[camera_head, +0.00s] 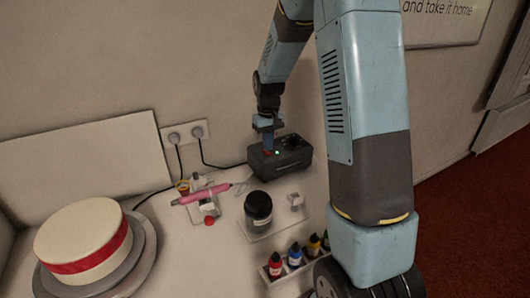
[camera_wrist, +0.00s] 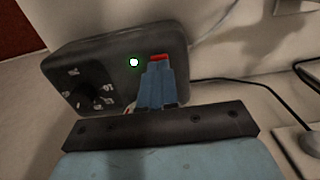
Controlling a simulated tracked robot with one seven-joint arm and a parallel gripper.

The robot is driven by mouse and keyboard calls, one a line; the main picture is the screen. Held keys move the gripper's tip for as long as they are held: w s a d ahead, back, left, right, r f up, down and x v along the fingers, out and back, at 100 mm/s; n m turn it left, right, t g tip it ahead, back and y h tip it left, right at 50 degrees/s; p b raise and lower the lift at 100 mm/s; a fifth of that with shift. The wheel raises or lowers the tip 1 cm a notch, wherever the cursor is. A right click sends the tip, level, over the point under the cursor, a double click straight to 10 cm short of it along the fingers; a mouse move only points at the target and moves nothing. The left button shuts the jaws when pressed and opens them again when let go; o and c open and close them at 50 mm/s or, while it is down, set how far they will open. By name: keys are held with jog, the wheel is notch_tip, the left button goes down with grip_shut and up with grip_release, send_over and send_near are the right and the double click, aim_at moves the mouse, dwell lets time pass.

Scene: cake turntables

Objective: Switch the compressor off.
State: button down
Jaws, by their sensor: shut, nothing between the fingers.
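The compressor (camera_head: 291,160) is a dark grey box at the back of the worktop, near the wall. In the wrist view the compressor (camera_wrist: 115,48) shows a round knob (camera_wrist: 91,95) with pale markings. A small lamp (camera_wrist: 134,62) on it glows, white with a green rim; it looks green in the head view (camera_head: 277,153). A red switch (camera_wrist: 158,57) shows just beyond my fingertips and is partly hidden by them. My gripper (camera_head: 267,148) is shut and empty, pointing down over the compressor's left part. Whether the fingertips touch the switch I cannot tell.
A pink airbrush (camera_head: 203,194) rests on a holder left of the compressor. A dark jar (camera_head: 258,208) and several colour bottles (camera_head: 294,255) stand in front. A cake (camera_head: 82,232) sits on a turntable at left. Cables run from the wall sockets (camera_head: 186,134).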

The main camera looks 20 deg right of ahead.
aim_at(268, 153)
jog(key=shift+f, duration=0.75)
dwell(0.5)
jog(key=shift+r, duration=3.55)
jog(key=s+r+t, duration=0.2)
jog(key=s+r, duration=0.3)
jog(key=s, duration=0.5)
jog(key=s+r+m+t, duration=0.1)
jog(key=s+r, duration=0.4)
jog(key=s, duration=0.5)
jog(key=s+r+m+t, duration=0.1)
jog(key=s+r, duration=0.4)
jog(key=s, duration=0.6)
jog(key=shift+a+r+t, duration=0.15)
jog(key=shift+r+t, duration=0.25)
jog(key=shift+t, duration=0.4)
